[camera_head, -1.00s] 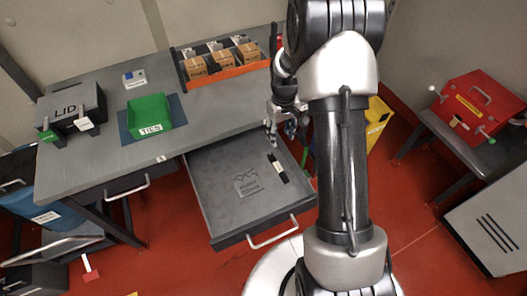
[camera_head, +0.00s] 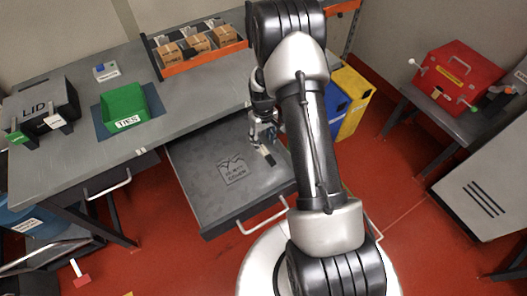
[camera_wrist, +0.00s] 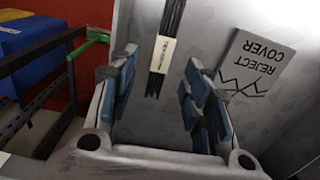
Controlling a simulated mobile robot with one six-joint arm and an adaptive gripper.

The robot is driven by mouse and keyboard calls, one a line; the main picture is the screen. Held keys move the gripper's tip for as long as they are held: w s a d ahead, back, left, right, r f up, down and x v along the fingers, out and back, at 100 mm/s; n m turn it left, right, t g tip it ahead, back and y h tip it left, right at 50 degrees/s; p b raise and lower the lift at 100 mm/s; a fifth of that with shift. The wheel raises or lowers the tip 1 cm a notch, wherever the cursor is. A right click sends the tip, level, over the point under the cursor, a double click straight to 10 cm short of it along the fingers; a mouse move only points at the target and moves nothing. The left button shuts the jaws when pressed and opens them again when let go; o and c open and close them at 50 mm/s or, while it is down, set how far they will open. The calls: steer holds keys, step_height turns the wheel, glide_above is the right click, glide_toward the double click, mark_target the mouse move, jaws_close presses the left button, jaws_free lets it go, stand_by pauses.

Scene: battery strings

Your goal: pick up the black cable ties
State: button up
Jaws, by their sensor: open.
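The black cable ties (camera_wrist: 153,84) are a thin dark bundle with a white label band, lying in the open grey drawer. In the head view the ties (camera_head: 270,159) show beside my gripper (camera_head: 262,134), which hides part of them. In the wrist view my gripper (camera_wrist: 160,62) is open, its blue-padded fingers apart. The bundle shows between and beyond the fingertips, with its upper end cut off by the frame edge. Nothing is held. I cannot tell how high the fingers are above the drawer floor.
The drawer (camera_head: 200,190) also holds a flat "REJECT COVER" marking (camera_head: 232,170). A green TIES bin (camera_head: 124,104) and a black LID box (camera_head: 42,108) stand on the bench. An orange rack (camera_head: 203,63) holds cartons. Blue and yellow bins (camera_head: 352,98) stand right of the drawer.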

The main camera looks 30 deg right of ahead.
mark_target(263, 150)
steer(key=f, duration=0.1)
steer(key=f+b, duration=0.1)
steer(key=f, duration=0.2)
steer(key=shift+s+a+f, duration=0.1)
steer(key=shift+s+f, duration=0.05)
steer(key=shift+s, duration=0.15)
steer(key=shift+f, duration=0.25)
steer(key=shift+c, duration=0.4)
jaws_close()
